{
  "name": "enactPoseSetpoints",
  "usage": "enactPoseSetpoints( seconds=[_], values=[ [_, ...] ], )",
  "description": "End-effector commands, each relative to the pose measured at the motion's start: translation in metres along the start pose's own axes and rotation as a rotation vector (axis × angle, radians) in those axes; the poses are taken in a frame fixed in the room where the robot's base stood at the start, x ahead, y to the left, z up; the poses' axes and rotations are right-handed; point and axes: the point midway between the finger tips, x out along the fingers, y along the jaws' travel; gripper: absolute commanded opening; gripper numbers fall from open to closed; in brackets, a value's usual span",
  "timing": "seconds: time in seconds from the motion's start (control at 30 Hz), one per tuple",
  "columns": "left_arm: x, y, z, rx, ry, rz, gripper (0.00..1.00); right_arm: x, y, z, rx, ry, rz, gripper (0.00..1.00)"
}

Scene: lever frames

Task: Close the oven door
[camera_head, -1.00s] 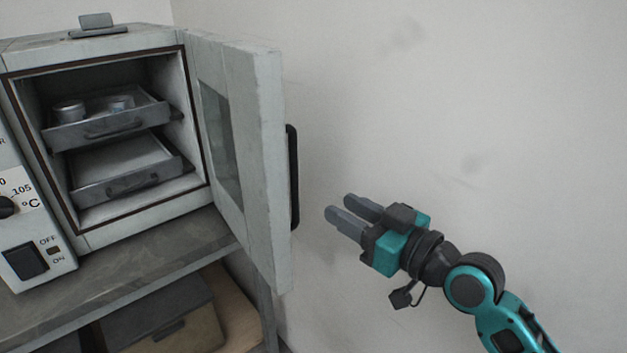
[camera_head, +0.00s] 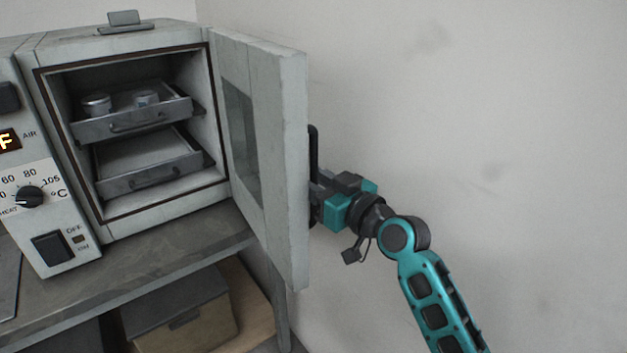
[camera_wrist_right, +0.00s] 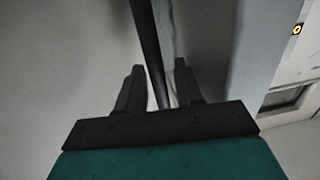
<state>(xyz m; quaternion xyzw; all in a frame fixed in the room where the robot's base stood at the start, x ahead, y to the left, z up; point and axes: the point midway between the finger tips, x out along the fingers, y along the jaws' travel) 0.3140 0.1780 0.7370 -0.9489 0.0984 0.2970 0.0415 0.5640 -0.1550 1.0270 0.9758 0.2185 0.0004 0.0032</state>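The oven (camera_head: 120,226) stands at the left in the head view. Its door (camera_head: 285,170) is hinged on the right side and stands wide open. A dark vertical handle (camera_head: 314,146) is on the door's outer face. My right gripper (camera_head: 318,184) is at the handle, its fingertips partly hidden behind the door edge. In the right wrist view the handle (camera_wrist_right: 147,45) runs between the two fingers of my right gripper (camera_wrist_right: 156,80). The fingers are apart, with gaps beside the bar. My left gripper is not in view.
Two pull-out trays sit inside the oven, the upper tray (camera_head: 135,124) holding small tins (camera_head: 97,105). The oven rests on a grey bench (camera_head: 180,258) with a box (camera_head: 185,318) below. A bare wall (camera_head: 480,120) is at the right.

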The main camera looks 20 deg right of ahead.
Motion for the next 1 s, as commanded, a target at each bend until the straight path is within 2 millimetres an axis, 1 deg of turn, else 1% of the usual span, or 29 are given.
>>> enactPoseSetpoints(
  seconds=[0.13,0.5,1.0],
  values=[
    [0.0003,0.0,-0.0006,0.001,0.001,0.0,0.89,-0.0002,-0.0001,0.0,0.0,0.0,0.0,0.35],
    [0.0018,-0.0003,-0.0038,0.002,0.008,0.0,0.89,-0.0005,0.0,0.0,0.0,0.0,0.0,0.0],
    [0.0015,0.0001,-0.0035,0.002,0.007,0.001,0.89,0.0,-0.0005,0.0001,0.001,0.0,0.0,0.0]
  ],
)
